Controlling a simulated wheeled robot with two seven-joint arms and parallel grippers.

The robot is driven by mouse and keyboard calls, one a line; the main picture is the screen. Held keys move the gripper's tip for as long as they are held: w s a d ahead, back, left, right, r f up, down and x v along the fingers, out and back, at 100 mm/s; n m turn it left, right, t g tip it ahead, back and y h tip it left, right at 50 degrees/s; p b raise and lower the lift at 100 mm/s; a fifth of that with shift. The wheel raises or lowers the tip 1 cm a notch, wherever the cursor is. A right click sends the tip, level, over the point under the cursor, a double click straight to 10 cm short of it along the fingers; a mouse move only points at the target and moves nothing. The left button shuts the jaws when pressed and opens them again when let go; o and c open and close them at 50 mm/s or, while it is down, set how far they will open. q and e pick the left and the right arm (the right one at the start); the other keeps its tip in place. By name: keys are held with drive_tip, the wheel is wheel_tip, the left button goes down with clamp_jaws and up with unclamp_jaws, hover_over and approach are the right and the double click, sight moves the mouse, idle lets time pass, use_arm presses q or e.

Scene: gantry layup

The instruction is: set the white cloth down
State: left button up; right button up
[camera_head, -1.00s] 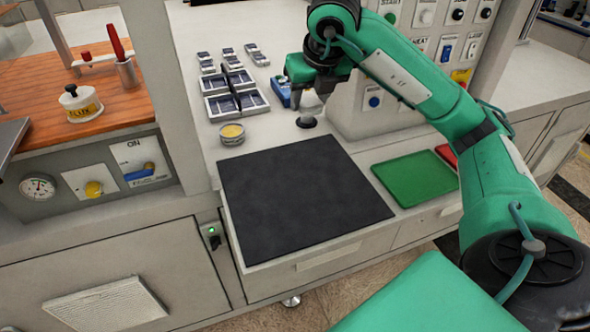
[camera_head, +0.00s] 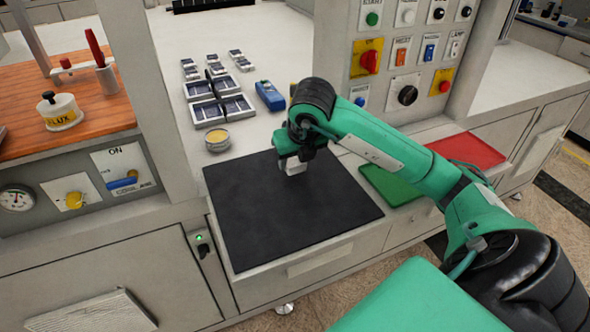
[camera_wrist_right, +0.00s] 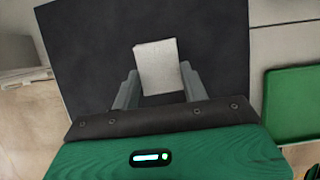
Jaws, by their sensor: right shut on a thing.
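The white cloth (camera_head: 296,167) is a small pale piece between the fingers of my right gripper (camera_head: 292,160), over the black mat (camera_head: 250,225). In the right wrist view the cloth (camera_wrist_right: 157,66) looks like a white rectangle between the two grey fingers of my right gripper (camera_wrist_right: 158,88). The right gripper is shut on it. The black mat also fills much of the right wrist view (camera_wrist_right: 90,50). I cannot tell whether the cloth touches the mat. My left gripper is not in view.
A green tray (camera_head: 388,186) and a red tray (camera_head: 468,150) lie right of the mat. A round tin (camera_head: 217,140), small dark panels (camera_head: 222,108) and a blue device (camera_head: 269,96) stand behind it. A button panel (camera_head: 405,55) rises at the back right. The front of the mat is clear.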

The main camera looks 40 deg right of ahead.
sight(295, 171)
drive_tip(key=shift+f, duration=0.6)
wheel_tip(295, 171, down, 3)
drive_tip(key=shift+r, duration=0.15)
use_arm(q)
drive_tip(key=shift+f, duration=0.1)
use_arm(e)
drive_tip(key=o, duration=1)
drive_tip(key=shift+c, duration=0.2)
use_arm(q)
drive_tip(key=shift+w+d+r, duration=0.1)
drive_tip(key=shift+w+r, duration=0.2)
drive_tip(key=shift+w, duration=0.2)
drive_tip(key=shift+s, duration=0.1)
